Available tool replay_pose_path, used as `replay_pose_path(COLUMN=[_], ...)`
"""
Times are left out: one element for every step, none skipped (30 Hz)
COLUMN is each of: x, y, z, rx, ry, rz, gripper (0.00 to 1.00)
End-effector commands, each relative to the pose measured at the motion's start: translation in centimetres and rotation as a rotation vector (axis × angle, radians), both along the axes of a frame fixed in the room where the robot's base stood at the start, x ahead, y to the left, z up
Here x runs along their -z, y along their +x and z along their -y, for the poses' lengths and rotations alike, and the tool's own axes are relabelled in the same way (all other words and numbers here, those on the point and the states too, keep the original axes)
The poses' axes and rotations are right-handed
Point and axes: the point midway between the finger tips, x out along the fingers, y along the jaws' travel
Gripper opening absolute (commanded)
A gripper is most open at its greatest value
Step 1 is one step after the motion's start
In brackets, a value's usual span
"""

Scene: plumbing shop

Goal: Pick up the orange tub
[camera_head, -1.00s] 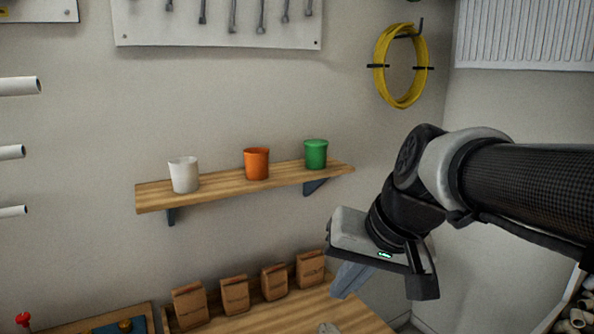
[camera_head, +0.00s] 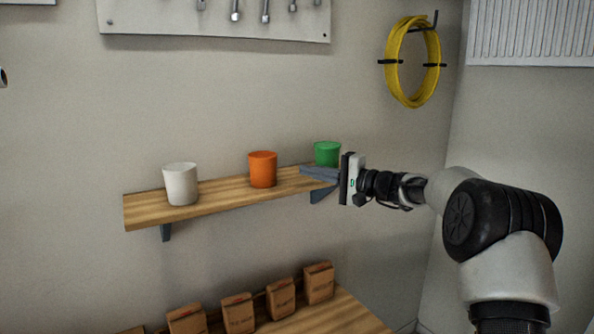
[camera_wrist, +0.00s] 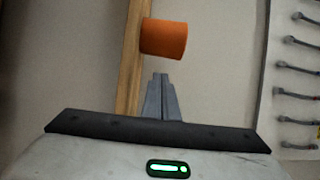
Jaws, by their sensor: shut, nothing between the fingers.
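The orange tub (camera_head: 262,170) stands upright on the wooden wall shelf (camera_head: 222,199), between the white tub and the green tub. My gripper (camera_head: 303,173) is to the right of the orange tub, its fingers level and pointing left toward it. A gap remains between the fingertips and the tub. In the wrist view the orange tub (camera_wrist: 164,39) lies just beyond the fingertips (camera_wrist: 160,76), which are together with nothing between them. The fingers and the gripper body partly hide the right end of the shelf and the lower part of the green tub.
A white tub (camera_head: 181,184) stands left on the shelf and a green tub (camera_head: 327,153) stands right, close behind my gripper. Several brown paper bags (camera_head: 238,313) stand on the bench below. A yellow hose coil (camera_head: 413,62) hangs at upper right.

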Motion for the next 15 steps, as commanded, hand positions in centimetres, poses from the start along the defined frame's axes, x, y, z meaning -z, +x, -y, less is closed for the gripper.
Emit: replay_pose_path(x=[-0.2,-0.2,-0.2,-0.3,-0.2,-0.2,-0.2,-0.2,-0.2,-0.2,-0.2,-0.2,-0.2,-0.1,-0.1], y=[0.3,0.5,0.9,1.2,1.5,1.8,2.1,2.4,2.8,3.0,3.2,3.5,3.7,3.9,4.1], z=[-0.9,-1.3,-2.0,-2.5,-2.9,-3.6,-4.1,-4.6,-5.2,-5.6,-6.0,-6.4,-6.7,-7.0,-7.3], rx=[-0.004,-0.004,-0.004,-0.005,-0.005,-0.004,-0.004,-0.004,-0.004,-0.004,-0.004,-0.003,-0.002,-0.002,-0.003], ry=[0.000,0.000,-0.001,0.000,-0.001,-0.002,-0.002,-0.002,-0.002,-0.002,-0.002,-0.003,-0.003,-0.003,-0.003], rz=[-0.001,-0.001,-0.002,-0.001,-0.002,-0.001,-0.002,-0.002,-0.001,-0.001,-0.002,-0.002,-0.002,-0.003,-0.002], gripper=[0.00,0.00,0.00,0.00,0.00,0.00,0.00,0.00,0.00,0.00,0.00,0.00,0.00,0.00,0.00])
